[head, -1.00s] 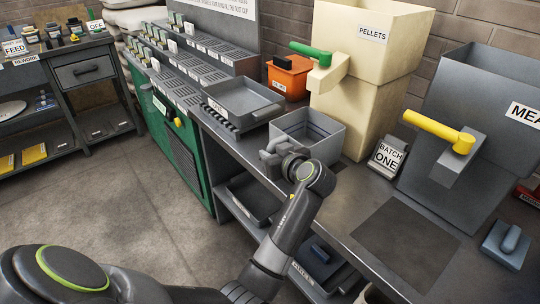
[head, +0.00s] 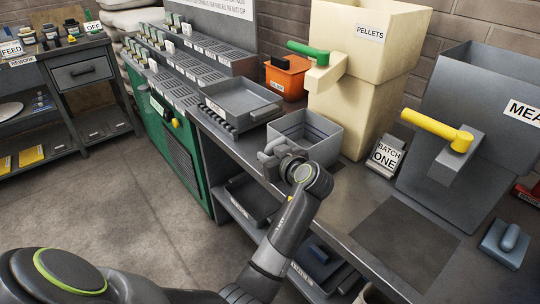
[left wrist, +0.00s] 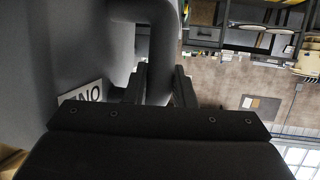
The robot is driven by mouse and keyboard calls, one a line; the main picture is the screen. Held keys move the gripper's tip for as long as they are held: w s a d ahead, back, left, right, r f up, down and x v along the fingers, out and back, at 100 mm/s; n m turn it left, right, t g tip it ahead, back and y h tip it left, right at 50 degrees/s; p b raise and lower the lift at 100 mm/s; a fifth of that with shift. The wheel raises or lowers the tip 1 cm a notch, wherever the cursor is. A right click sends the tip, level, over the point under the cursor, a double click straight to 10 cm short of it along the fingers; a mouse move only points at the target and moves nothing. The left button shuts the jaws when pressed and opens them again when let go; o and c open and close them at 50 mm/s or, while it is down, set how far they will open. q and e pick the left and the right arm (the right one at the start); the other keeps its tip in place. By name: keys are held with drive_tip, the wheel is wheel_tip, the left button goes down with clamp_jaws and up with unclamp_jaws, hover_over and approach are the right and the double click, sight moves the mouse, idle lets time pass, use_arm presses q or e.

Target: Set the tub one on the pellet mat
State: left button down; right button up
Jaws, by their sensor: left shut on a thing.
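Tub one (head: 322,137) is a grey, open, square tub in front of the cream pellets hopper (head: 385,90). It looks upright and empty. My left gripper (head: 272,153) is shut on the tub's handle at its near left side. In the left wrist view the handle (left wrist: 157,50) runs down between the fingers, beside a partly hidden white label (left wrist: 88,97) on the tub wall (left wrist: 70,45). I cannot tell if the tub touches the bench. My right gripper is not in view.
A dark square mat (head: 405,237) lies bare before the grey meal hopper (head: 490,110). A batch one sign (head: 386,157) stands between the hoppers. A grey tray (head: 240,99) and an orange bin (head: 288,79) are behind the tub. A grey handled block (head: 506,243) sits at right.

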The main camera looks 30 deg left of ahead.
use_arm(q)
drive_tip(key=shift+f, duration=0.25)
idle(0.4)
drive_tip(key=shift+f+b, duration=0.3)
drive_tip(key=shift+b, duration=0.15)
idle(0.3)
